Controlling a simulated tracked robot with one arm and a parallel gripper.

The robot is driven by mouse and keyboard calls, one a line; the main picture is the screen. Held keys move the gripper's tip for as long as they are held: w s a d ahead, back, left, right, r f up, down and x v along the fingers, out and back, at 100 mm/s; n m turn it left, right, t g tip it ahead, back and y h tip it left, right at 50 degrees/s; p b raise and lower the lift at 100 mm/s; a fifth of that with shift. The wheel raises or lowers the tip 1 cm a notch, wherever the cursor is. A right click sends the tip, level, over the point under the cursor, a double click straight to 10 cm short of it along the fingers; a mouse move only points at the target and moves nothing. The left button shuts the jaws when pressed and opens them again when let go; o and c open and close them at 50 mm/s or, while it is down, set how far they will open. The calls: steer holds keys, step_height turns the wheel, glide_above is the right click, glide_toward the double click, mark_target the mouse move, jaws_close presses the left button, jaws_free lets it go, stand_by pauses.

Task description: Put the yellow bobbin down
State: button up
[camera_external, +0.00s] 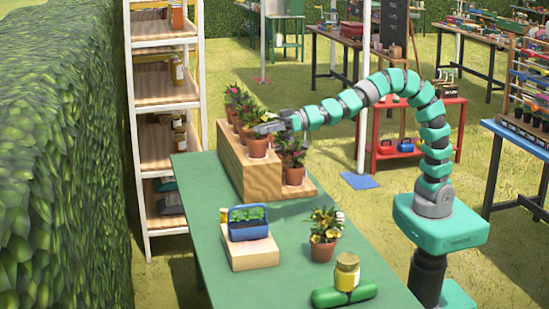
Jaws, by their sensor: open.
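My gripper (262,128) is open at the wooden stepped stand, right by a potted plant (257,147) on its upper step. I see no bobbin between the fingers, though the plants and fingers overlap there. A yellow jar-like thing (347,272) with a pale yellow top stands by a green cylinder at the table's near end. My gripper is well away from both.
The wooden stand (264,182) holds several potted plants. A blue seedling tray (249,234) sits on a wooden block (252,255). A yellow-flowered pot (323,247) and the green cylinder (325,298) are nearer. The green table (205,195) is bare along its left side.

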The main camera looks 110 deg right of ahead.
steer(key=s+r+n+y, duration=0.2)
steer(key=s+r, duration=0.8)
steer(key=r, duration=0.5)
steer(key=s+r+h, duration=0.1)
steer(key=s+r, duration=0.2)
steer(key=s, duration=0.4)
steer(key=s+d+r+g+h, duration=0.1)
steer(key=s+r, duration=0.3)
steer(key=s, duration=0.3)
steer(key=shift+d+r+h, duration=0.25)
steer(key=shift+r+h, duration=0.05)
steer(key=shift+h, duration=0.1)
steer(key=shift+r, duration=0.1)
